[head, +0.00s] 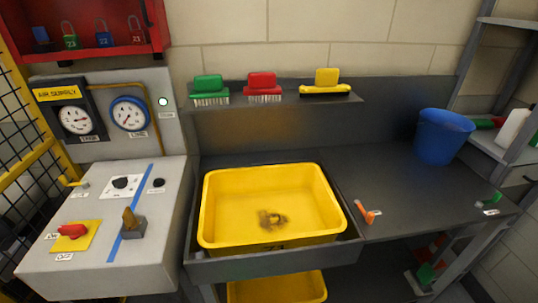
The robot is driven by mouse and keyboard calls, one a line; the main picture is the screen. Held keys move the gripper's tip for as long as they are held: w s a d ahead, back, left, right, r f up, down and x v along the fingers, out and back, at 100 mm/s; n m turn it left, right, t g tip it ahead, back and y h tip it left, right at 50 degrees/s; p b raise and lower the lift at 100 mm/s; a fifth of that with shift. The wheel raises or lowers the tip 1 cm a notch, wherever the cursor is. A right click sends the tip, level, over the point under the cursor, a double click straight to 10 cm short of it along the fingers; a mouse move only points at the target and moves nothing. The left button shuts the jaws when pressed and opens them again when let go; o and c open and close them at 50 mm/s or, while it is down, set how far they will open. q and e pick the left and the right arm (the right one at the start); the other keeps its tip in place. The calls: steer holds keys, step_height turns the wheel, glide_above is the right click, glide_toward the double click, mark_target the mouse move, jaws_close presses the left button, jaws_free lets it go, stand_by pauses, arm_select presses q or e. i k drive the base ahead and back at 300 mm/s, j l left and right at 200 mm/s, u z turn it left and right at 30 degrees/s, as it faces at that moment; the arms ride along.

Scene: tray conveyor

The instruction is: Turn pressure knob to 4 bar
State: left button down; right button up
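A dark knob (122,182) sits on a white marked plate on top of the grey cabinet at the left; it is likely the pressure knob, but its setting is too small to read. A smaller black knob or button (158,182) is to its right. On the panel behind are a black-rimmed gauge (76,120) and a blue-rimmed gauge (129,115); their needles show, but I cannot read the values. A yellow sign above the black-rimmed gauge reads "AIR SUPPLY". Neither of my grippers is in view.
The grey cabinet (95,272) also carries a red rotary switch (73,231), a yellow lever (70,181) and a brass piece in a grey block (133,229). A yellow basin (318,229) stands to the right. A blue bucket (442,136) is on the dark counter.

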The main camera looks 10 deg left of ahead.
mark_target(121, 183)
steer(key=u, duration=1.35)
